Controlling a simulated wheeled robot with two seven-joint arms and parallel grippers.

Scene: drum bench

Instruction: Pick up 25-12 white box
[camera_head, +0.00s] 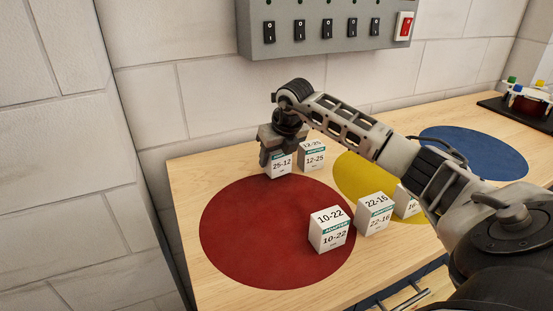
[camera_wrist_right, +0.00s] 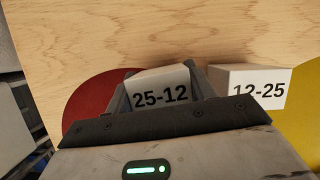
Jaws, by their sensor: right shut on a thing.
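The 25-12 white box (camera_head: 278,168) is at the back of the wooden bench, by the far edge of the red circle. It also shows in the right wrist view (camera_wrist_right: 162,93), between the two fingers. My right gripper (camera_head: 279,153) reaches down from above and is shut on this box, with a finger at each side. The gripper hides the box's top in the head view. I cannot tell whether the box still touches the bench. My left gripper is not in view.
The 12-25 box (camera_head: 315,157) stands close to the right of the held box. The 10-22 box (camera_head: 330,231) and 22-16 box (camera_head: 375,214) stand nearer the front, with another partly hidden behind my arm. A grey switch panel (camera_head: 330,30) hangs on the wall above. The red circle (camera_head: 255,235) is mostly clear.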

